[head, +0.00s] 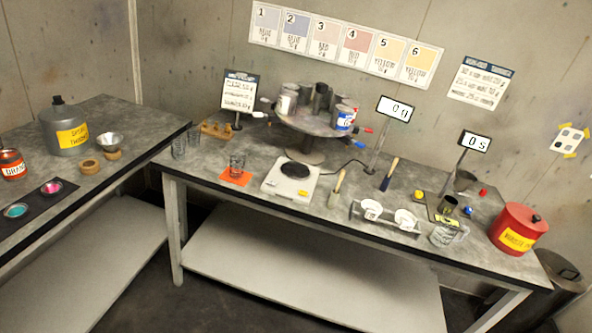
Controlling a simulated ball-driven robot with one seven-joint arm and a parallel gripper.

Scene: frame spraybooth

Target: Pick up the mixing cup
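A small clear cup (237,164), which looks like the mixing cup, stands upright on an orange mat (228,178) on the long workbench, left of the white scale. A larger clear jug (446,235) with a handle stands near the bench's front right; I cannot tell for sure which of the two is meant. My gripper is not in view. Nothing covers the small cup.
A white scale (291,178) with a dark round plate is right of the mat. Behind it is a round stand (308,122) with several cans. A wire basket (179,146) is at left, a red canister (519,227) at right. A side table (120,118) is left.

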